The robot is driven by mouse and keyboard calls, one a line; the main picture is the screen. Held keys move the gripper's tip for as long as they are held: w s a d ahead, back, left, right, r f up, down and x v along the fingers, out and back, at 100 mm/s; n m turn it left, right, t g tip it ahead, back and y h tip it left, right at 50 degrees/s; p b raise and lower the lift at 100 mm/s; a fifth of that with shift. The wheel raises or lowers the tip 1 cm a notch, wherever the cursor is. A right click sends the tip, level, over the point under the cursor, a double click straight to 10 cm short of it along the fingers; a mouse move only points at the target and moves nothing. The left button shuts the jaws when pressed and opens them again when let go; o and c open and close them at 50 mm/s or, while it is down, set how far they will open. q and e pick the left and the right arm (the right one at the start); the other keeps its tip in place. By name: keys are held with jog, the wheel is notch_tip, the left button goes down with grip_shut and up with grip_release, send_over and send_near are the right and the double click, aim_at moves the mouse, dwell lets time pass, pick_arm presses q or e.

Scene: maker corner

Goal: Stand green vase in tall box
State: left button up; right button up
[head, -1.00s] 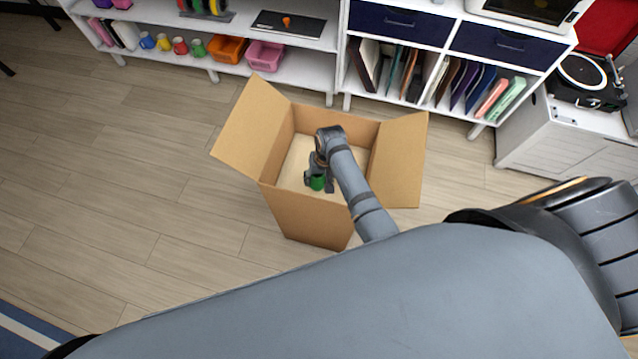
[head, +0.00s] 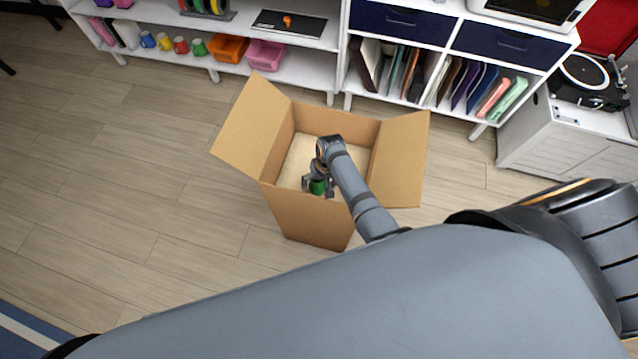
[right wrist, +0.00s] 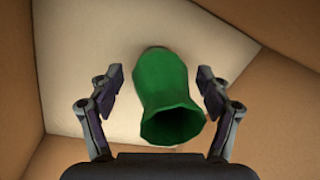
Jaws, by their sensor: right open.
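The tall box (head: 309,218) is an open cardboard carton on the floor, its flaps folded outward. The green vase (head: 317,187) is inside it, partly hidden by my right gripper in the head view. In the right wrist view the vase (right wrist: 165,95) shows its open mouth toward the camera, its far end near the pale box bottom. My right gripper (head: 318,186) is down inside the box. Its fingers in the right wrist view (right wrist: 160,112) stand apart on either side of the vase, with gaps between. My left gripper is not in view.
A white shelf (head: 295,72) with cups, bins and books stands behind the box. A record player (head: 588,82) sits on a white cabinet at the right. The wood floor (head: 120,170) left of the box is clear.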

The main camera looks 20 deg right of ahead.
jog(key=shift+r, duration=0.1)
jog(key=r, duration=0.4)
jog(key=d+r+p, duration=0.1)
jog(key=r, duration=0.3)
jog(key=r+p, duration=0.1)
jog(key=r, duration=0.3)
jog(key=shift+s+d, duration=0.15)
jog(key=shift+d, duration=0.2)
